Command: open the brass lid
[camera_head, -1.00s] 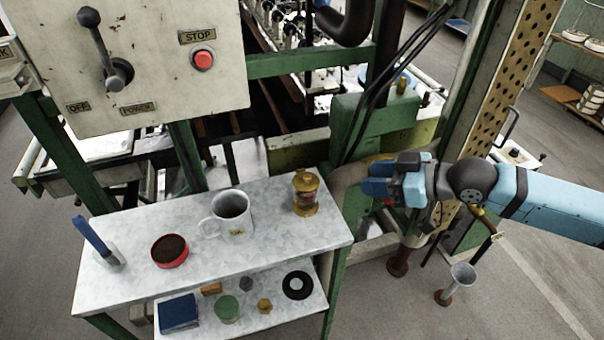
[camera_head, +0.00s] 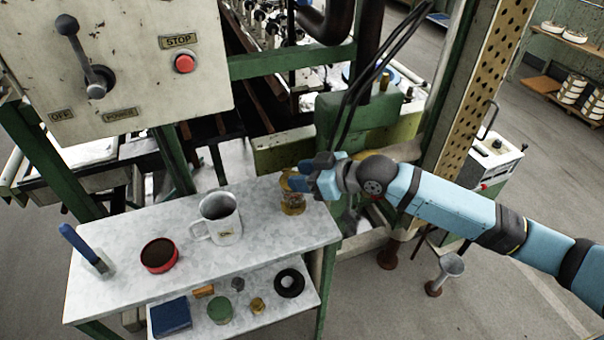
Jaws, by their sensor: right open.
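A small brass-and-glass vessel (camera_head: 293,206) stands upright near the right end of the grey metal table (camera_head: 262,232). Its brass top is mostly hidden behind my right gripper. My right gripper (camera_head: 297,177) comes in from the right, with its blue fingers open at the upper part of the vessel. I cannot tell whether the fingers touch the lid, or whether the lid has lifted. My left gripper is not in view.
A white mug (camera_head: 220,218) stands left of the vessel, then a red round tin (camera_head: 159,255) and a blue-handled tool (camera_head: 86,248). A lower shelf (camera_head: 262,317) holds several small items. A control panel (camera_head: 110,60) with lever and red stop button rises behind.

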